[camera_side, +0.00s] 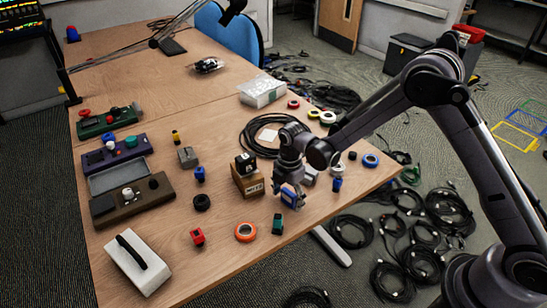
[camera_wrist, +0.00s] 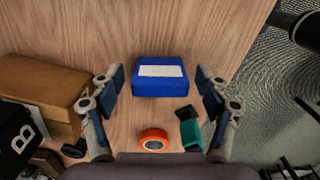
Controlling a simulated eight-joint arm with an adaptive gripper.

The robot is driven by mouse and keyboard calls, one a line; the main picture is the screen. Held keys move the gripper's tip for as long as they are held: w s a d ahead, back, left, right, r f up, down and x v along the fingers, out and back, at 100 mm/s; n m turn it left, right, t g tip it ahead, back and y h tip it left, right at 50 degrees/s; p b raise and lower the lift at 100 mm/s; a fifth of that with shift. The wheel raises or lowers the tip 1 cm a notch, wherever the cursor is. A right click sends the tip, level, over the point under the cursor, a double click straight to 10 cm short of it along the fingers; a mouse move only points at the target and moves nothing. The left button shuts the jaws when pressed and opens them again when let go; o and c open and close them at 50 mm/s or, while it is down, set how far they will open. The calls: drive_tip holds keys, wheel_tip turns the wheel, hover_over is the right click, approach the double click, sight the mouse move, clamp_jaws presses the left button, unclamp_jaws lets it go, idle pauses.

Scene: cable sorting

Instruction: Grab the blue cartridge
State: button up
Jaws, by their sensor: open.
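The blue cartridge (camera_wrist: 159,88) is a blue block with a white label on top. In the wrist view it lies ahead of my gripper, in the gap between the fingers, with wood showing on both sides. My gripper (camera_wrist: 159,78) is open, one finger to the left of the cartridge and one to the right, and neither appears to touch it. In the side view my gripper (camera_side: 290,188) points down close above the table, and the cartridge (camera_side: 290,199) shows at its fingers, partly hidden by them.
A cardboard box (camera_side: 247,180) with a black block on it stands left of my gripper. An orange ring (camera_side: 245,232) and a green-and-black piece (camera_side: 278,224) lie nearby. Small blue pieces (camera_side: 337,184) lie apart. The table's edge is close on the right.

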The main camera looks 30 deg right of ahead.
drive_tip(key=c, duration=1.1)
drive_tip(key=shift+r, duration=0.1)
drive_tip(key=shift+c, duration=0.2)
